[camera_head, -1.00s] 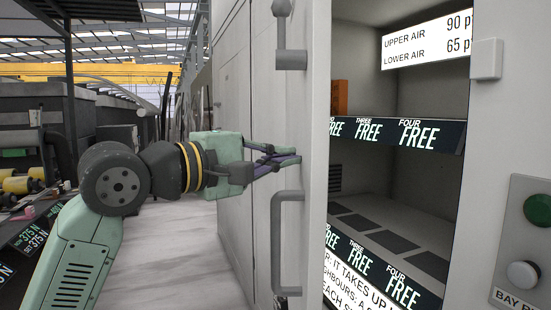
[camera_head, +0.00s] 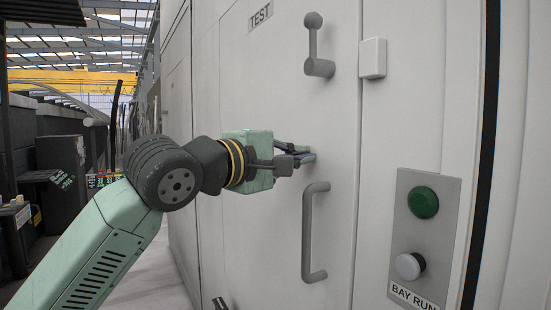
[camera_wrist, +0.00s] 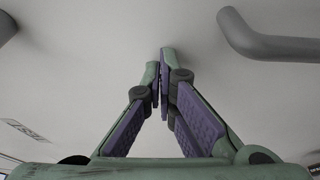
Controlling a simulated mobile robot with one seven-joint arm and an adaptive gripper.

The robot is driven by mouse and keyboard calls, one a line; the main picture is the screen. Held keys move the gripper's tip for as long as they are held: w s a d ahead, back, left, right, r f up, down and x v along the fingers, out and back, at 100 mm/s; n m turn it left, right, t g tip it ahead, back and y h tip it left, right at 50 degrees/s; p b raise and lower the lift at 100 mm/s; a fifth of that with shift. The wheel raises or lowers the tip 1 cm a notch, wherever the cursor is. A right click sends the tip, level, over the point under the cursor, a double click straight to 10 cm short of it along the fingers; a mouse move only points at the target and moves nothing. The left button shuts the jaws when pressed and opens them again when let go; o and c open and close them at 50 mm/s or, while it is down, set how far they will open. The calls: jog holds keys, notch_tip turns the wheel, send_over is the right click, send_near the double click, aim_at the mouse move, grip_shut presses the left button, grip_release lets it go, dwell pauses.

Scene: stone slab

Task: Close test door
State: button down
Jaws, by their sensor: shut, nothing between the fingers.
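The test door (camera_head: 260,85) is a pale panel marked TEST, and its right edge lies flush or nearly flush with the cabinet frame beside it. Its grey bar handle (camera_head: 310,232) and a grey lever latch (camera_head: 315,45) with its arm pointing up are on its right side. My gripper (camera_head: 308,157) is shut and empty, its tips at the door face just above the bar handle. In the wrist view the closed fingertips (camera_wrist: 165,55) point at the door surface, with the handle (camera_wrist: 262,42) to the right. Whether the tips touch the door is hard to tell.
A control plate with a green button (camera_head: 423,202) and a white button (camera_head: 410,265) is on the frame to the right. A small white box (camera_head: 373,58) sits beside the door's edge. An aisle with dark equipment (camera_head: 60,165) lies to the left.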

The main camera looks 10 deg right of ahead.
jog(key=shift+w+d+r, duration=0.15)
jog(key=shift+w+d, duration=0.05)
jog(key=shift+d, duration=0.6)
